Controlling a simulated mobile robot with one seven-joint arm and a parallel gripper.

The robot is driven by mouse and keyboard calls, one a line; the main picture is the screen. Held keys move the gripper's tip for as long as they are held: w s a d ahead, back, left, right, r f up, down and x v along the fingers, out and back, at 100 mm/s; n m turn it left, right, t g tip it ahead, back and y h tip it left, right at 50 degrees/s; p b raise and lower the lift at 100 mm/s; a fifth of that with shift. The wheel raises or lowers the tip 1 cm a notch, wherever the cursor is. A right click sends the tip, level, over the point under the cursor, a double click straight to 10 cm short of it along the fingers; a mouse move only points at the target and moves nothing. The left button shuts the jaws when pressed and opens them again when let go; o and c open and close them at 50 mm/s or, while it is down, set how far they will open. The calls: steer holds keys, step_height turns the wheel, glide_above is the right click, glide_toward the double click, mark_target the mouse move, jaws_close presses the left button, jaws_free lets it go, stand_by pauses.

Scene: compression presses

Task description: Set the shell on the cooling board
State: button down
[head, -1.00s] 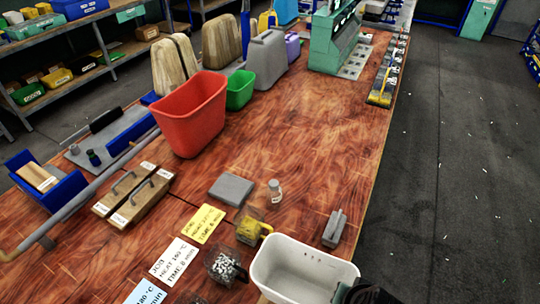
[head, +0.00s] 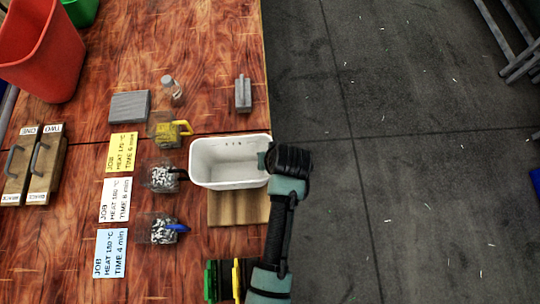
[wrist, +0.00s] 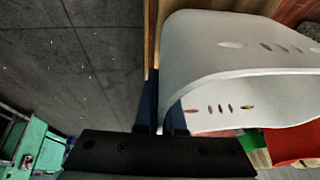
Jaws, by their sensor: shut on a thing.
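The shell (head: 230,180) is a white, open-topped tub with a row of small slots in its wall; it fills much of the wrist view (wrist: 235,50). My gripper (head: 267,160) is shut on its right-hand wall. In the wrist view the dark fingers (wrist: 161,108) pinch the rim. The shell looks upright. A pale wooden board (head: 240,210), likely the cooling board, lies at the table's right edge. The shell covers the board's far part in the head view. I cannot tell whether the shell touches it.
Clear cups of pellets (head: 162,177) stand left of the shell beside job cards (head: 115,200). A grey block with a handle (head: 243,95) stands beyond it. Green and yellow-edged items (head: 225,278) sit nearer, by my arm. Floor lies right of the table edge.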

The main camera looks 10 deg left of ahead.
steer(key=shift+f, duration=0.25)
steer(key=shift+f, duration=0.1)
steer(key=c, duration=1)
jaws_free()
